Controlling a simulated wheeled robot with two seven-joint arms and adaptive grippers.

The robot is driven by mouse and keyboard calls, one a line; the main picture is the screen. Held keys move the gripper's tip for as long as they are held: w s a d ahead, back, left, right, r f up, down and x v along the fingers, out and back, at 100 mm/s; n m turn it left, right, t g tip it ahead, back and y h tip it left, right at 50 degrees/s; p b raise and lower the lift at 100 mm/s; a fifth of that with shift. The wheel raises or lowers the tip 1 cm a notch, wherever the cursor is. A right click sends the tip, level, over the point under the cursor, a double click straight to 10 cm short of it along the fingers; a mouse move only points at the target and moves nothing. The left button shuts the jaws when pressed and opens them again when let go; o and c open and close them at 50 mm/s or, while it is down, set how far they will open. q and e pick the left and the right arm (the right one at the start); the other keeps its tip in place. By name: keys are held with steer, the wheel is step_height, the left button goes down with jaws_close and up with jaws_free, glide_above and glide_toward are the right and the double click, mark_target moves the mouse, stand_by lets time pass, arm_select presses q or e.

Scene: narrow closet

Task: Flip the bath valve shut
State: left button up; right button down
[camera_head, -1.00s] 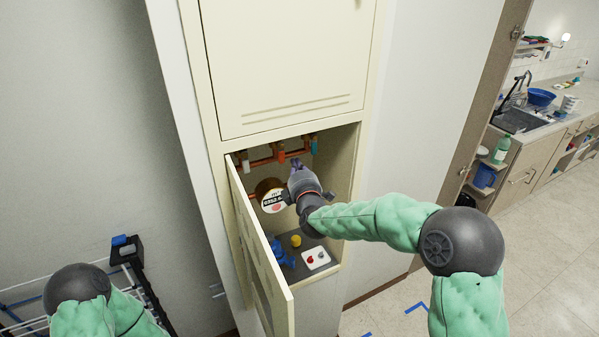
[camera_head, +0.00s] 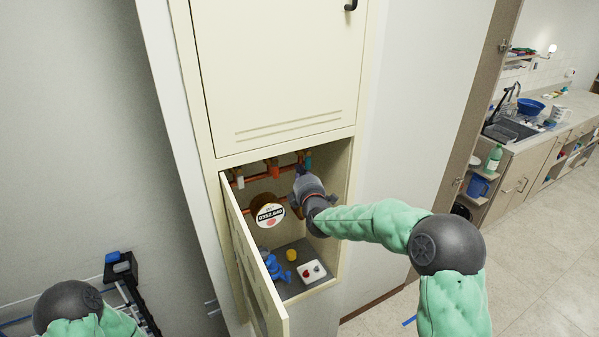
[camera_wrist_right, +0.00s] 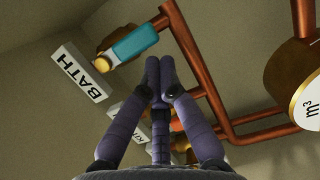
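The bath valve has a teal handle (camera_wrist_right: 135,42) beside a white BATH label (camera_wrist_right: 79,75) in the right wrist view. In the head view the teal handle (camera_head: 307,161) is at the top right inside the open cabinet. My right gripper (camera_wrist_right: 160,62) has its dark purple fingertips together, just right of and below the handle in the wrist view. Nothing shows between the fingers. I cannot tell whether they touch the handle. In the head view the right gripper (camera_head: 300,174) is inside the cabinet, its fingers partly hidden. My left gripper is out of view; only its arm shows at lower left.
Copper pipes (camera_wrist_right: 197,65) run beside the fingers. An orange valve (camera_head: 273,171) and a round meter (camera_head: 270,214) are left of the gripper. Blue, yellow and white items stand on the cabinet floor. The open cabinet door (camera_head: 250,265) is at left.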

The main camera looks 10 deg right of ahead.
mark_target(307, 169)
steer(key=shift+f, duration=0.1)
steer(key=shift+d+f+n+b, duration=0.1)
steer(key=shift+d+n+b, duration=0.05)
steer(key=shift+n+b, duration=0.2)
steer(key=shift+w+d+f+n+b, duration=0.15)
steer(key=shift+d+n+b, duration=0.1)
steer(key=shift+n+b, duration=0.4)
steer(key=d+n+b, duration=0.1)
steer(key=b, duration=0.1)
steer(key=n+t+b, duration=0.1)
steer(key=b, duration=0.1)
steer(key=shift+w+d+f+n, duration=0.2)
steer(key=shift+d+f+n, duration=0.05)
steer(key=shift+d+n, duration=0.15)
steer(key=shift+d+b, duration=0.1)
steer(key=shift+b, duration=0.3)
stand_by(0.4)
steer(key=shift+f, duration=0.1)
